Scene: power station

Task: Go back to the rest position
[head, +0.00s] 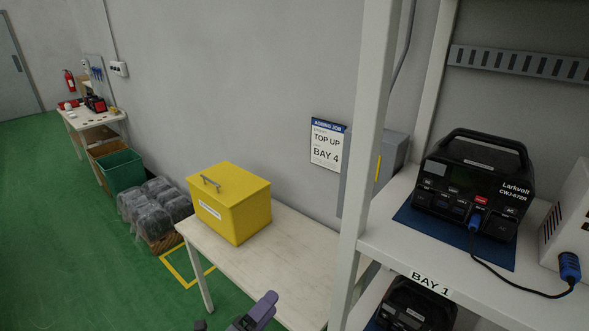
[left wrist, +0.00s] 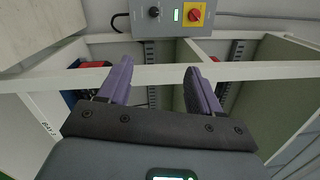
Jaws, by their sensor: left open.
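My right gripper shows in neither view.
A white shelf rack (head: 365,170) stands at right, holding a black power station (head: 474,185) with a blue plug and cable. A yellow box (head: 229,203) sits on a low table (head: 290,262). A grey control box (left wrist: 167,17) shows behind the shelf. Green floor lies open at left.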

